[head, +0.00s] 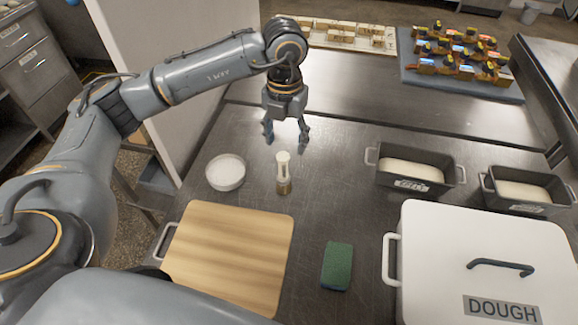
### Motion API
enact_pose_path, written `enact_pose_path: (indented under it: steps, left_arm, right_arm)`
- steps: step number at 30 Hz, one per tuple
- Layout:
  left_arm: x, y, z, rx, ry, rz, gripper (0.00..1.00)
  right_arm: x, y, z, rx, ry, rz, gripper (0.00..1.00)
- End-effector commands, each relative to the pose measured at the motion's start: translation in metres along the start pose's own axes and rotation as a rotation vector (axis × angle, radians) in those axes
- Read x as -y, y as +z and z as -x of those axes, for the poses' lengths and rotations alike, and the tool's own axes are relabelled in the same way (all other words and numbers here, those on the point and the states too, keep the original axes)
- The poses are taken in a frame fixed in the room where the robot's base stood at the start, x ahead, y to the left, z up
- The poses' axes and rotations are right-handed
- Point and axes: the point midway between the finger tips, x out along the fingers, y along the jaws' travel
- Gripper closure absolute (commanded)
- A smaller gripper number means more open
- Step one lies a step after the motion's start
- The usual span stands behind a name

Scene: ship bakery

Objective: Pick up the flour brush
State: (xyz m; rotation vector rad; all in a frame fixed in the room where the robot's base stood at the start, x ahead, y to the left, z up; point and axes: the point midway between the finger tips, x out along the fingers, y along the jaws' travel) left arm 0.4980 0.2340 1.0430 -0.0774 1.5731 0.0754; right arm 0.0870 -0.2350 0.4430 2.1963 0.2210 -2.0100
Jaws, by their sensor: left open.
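The flour brush (283,173) appears to be the small upright piece with a cream upper part and a brownish lower part, standing on the metal counter between the white bowl and the loaf tins. My left gripper (286,138) points down with its fingers apart and nothing between them. In the picture it is just above the top of the brush, and a gap shows between them. I cannot tell the exact height or depth of that gap. My right gripper is not in view.
A white bowl (226,172) of flour stands left of the brush. In front lie a wooden board (230,255) and a green sponge (337,267). Two dough-filled tins (455,174) (486,186) and a white DOUGH box (450,235) are at the right. Trays of goods stand at the back.

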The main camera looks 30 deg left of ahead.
Motion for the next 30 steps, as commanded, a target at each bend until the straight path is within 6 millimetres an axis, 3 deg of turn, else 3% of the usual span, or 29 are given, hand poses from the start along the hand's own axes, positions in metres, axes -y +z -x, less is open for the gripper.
enact_pose_path:
  steps: [9,16,22,30]
  left_arm:
    - [-0.001,-0.001,-0.058,-0.003,0.002,0.001,0.42]
    - [-0.001,-0.002,-0.076,-0.002,0.003,0.0,0.42]
    - [-0.002,-0.009,-0.101,-0.005,0.003,0.0,0.42]
    - [-0.002,-0.008,-0.126,0.0,0.002,0.0,0.42]
  right_arm:
    - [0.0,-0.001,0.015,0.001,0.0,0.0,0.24]
    - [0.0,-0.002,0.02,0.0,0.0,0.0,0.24]
    - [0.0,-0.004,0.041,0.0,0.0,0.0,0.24]
    - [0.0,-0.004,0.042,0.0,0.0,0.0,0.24]
